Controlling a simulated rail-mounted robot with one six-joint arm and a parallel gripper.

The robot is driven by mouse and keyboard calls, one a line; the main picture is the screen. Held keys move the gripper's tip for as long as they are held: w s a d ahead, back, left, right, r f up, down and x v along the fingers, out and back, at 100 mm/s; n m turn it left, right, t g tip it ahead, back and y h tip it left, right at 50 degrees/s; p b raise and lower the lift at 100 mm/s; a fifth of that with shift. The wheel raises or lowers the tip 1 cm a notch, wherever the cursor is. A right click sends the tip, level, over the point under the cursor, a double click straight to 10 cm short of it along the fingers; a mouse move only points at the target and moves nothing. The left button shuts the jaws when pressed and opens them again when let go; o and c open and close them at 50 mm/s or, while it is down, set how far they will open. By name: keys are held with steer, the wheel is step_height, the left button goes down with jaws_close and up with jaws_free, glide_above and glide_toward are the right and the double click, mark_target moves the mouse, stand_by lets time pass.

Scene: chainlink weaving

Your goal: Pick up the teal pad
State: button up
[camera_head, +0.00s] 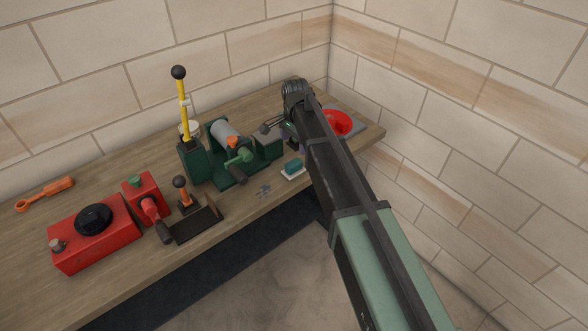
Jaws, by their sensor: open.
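The teal pad (293,166) is a small block on a white base near the front edge of the wooden bench, right of the green machine. Its upper face is clear to see. My arm reaches in from the lower right and bends at the far end. My gripper (291,146) hangs below this bend, small and partly hidden by my forearm, just above and behind the pad. It is open and apart from the pad. The exact finger positions are hard to make out.
A green machine (231,148) with a grey roller stands left of the pad, beside a tall yellow lever (184,109). A small grey star-shaped piece (264,190) lies left of the pad. A red round part (338,122) sits right of my arm. Red boxes (95,235) stand at the left.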

mark_target(295, 162)
step_height(295, 162, down, 11)
steer(key=b, duration=1.1)
steer(key=shift+s+a+f, duration=0.1)
steer(key=shift+f, duration=0.05)
steer(key=shift+r, duration=0.2)
steer(key=c, duration=1)
steer(key=shift+c, duration=0.2)
step_height(295, 162, up, 20)
steer(key=p, duration=2)
